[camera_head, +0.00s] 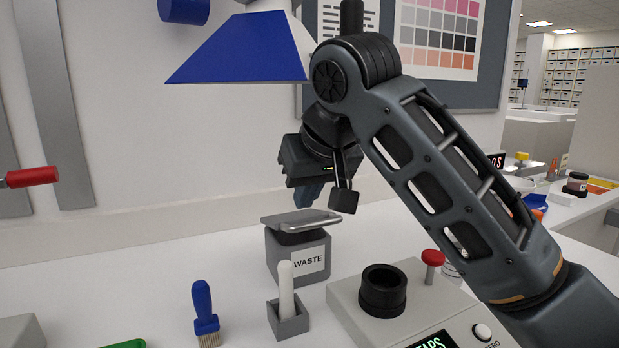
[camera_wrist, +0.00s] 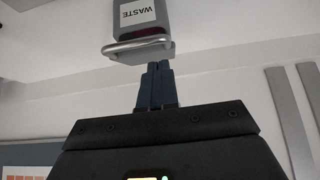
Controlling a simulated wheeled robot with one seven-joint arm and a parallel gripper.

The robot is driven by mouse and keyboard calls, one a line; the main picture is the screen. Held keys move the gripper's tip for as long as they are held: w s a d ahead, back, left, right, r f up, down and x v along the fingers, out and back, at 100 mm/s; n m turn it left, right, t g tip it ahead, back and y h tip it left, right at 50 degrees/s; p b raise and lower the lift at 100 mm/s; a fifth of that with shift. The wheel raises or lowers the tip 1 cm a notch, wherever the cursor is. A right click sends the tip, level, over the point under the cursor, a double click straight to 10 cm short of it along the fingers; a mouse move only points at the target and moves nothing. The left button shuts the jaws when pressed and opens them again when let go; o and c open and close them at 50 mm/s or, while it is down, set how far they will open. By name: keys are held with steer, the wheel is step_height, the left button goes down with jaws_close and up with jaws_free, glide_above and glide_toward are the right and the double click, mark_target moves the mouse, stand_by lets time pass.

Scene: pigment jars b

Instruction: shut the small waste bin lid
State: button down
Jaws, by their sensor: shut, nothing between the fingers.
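The small grey waste bin (camera_head: 285,264) stands upright on the white bench, with a white WASTE label on its front. Its pale grey lid (camera_head: 288,219) lies roughly level across the top, with a bar handle along one edge. A dark band shows between lid and body; I cannot tell whether the lid is fully down. My gripper (camera_head: 308,196) is above the bin, pointing down, its dark blue fingers shut and empty. In the wrist view the bin (camera_wrist: 166,27) is at the top, and the shut fingertips (camera_wrist: 157,66) appear just short of the handle, apparently not touching.
A small grey holder (camera_head: 288,322) with a white stick stands in front of the bin. A blue-handled brush (camera_head: 203,305) is to its left. A scale (camera_head: 430,300) with a black cup is at right. A blue hood (camera_head: 245,50) hangs above left.

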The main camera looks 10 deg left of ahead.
steer(key=x, duration=0.4)
steer(key=shift+w+a+f, duration=0.15)
steer(key=shift+f, duration=0.15)
step_height(320, 180, down, 7)
steer(key=s+d+t+y+b, duration=0.1)
steer(key=s+t+y+b, duration=0.1)
steer(key=b, duration=0.4)
steer(key=shift+d+t, duration=0.15)
steer(key=shift+t, duration=0.55)
steer(key=shift+r, duration=0.15)
